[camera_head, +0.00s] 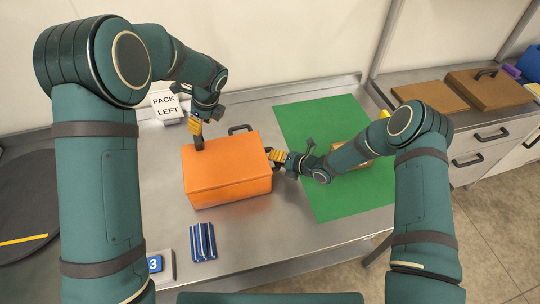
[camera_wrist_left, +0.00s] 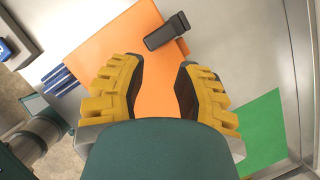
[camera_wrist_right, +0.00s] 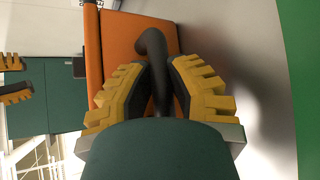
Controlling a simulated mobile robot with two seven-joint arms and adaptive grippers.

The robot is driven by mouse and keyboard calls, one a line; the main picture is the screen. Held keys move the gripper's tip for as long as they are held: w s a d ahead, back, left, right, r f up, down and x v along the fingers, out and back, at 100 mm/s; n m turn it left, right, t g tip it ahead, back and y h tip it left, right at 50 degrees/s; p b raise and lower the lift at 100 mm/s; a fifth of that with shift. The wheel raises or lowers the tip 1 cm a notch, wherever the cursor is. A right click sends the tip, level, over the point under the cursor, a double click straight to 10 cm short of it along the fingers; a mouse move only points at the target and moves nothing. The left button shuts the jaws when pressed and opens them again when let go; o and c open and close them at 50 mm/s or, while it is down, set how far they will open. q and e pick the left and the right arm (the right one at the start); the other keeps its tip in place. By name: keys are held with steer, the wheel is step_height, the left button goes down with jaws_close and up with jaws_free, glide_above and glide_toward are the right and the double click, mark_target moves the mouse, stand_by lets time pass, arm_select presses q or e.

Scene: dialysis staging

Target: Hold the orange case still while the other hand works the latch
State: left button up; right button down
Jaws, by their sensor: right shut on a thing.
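The orange case (camera_head: 228,178) stands closed on the steel table; its lid also fills the middle of the left wrist view (camera_wrist_left: 150,75). A dark latch-like piece (camera_head: 240,128) sits at the far edge of the lid, and shows in the left wrist view (camera_wrist_left: 166,30). My left gripper (camera_head: 198,143) points down at the lid's far left part, fingers apart with nothing between them; I cannot tell whether the tips touch the lid. My right gripper (camera_head: 272,156) is at the case's right side, shut on a dark curved handle (camera_wrist_right: 152,45). The fingers hide part of that handle.
A green mat (camera_head: 305,120) lies to the right, with a tan box (camera_head: 362,163) partly behind my right arm. A "PACK LEFT" sign (camera_head: 166,105) stands behind left. Blue striped packets (camera_head: 203,242) and a number tile (camera_head: 155,264) lie in front.

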arm_select(q)
jaws_close()
steer(key=a+m+h, duration=0.4)
steer(key=a+m, duration=0.3)
steer(key=m, duration=0.7)
steer(key=s+a+m+h, duration=0.1)
steer(key=a+m+h, duration=0.3)
steer(key=m, duration=1)
steer(key=a, duration=0.3)
steer(key=shift+a, duration=0.4)
steer(key=shift+r, duration=0.1)
